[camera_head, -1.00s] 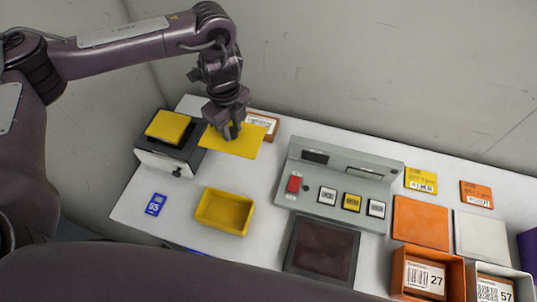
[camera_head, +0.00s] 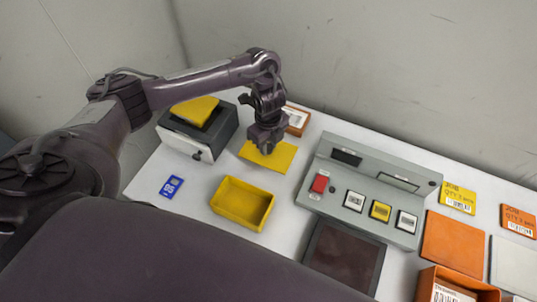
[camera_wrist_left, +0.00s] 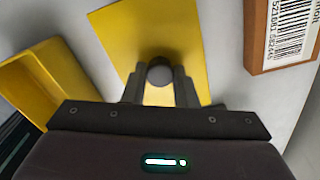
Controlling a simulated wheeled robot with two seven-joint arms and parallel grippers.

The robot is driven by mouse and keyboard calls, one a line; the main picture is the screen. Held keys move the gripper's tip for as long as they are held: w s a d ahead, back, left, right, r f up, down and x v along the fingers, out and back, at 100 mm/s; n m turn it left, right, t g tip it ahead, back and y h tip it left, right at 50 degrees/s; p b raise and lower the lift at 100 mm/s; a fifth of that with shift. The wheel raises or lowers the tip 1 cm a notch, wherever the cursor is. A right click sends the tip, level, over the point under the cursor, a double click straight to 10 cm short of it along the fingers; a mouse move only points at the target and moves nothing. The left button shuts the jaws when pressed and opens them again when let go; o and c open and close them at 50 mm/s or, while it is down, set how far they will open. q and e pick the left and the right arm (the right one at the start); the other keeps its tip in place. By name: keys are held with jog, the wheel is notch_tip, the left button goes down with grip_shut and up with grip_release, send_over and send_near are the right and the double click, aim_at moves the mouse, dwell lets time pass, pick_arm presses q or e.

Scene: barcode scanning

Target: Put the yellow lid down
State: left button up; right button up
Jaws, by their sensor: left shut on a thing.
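The yellow lid (camera_head: 276,159) is a flat square plate with a round knob, and it lies at or just above the white table behind the yellow box. My left gripper (camera_head: 266,147) is above it and shut on the knob. In the left wrist view the lid (camera_wrist_left: 125,35) spreads out beyond the fingers, and the gripper (camera_wrist_left: 160,78) has the grey knob between its fingertips. I cannot tell whether the lid touches the table. The open yellow box (camera_head: 242,204) stands in front of the lid, apart from it, and looks empty. My right gripper is out of view.
A black-and-white device with a yellow top (camera_head: 197,115) stands left of the lid. An orange labelled box (camera_head: 297,121) is close behind it. A grey console (camera_head: 372,190) with buttons is to the right. A blue tag (camera_head: 172,187) lies at the left.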

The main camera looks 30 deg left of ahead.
aim_at(269, 147)
pick_arm(q)
notch_tip(269, 147, down, 4)
jog(key=shift+b, duration=0.9)
jog(key=shift+f, duration=0.25)
jog(key=o, duration=1)
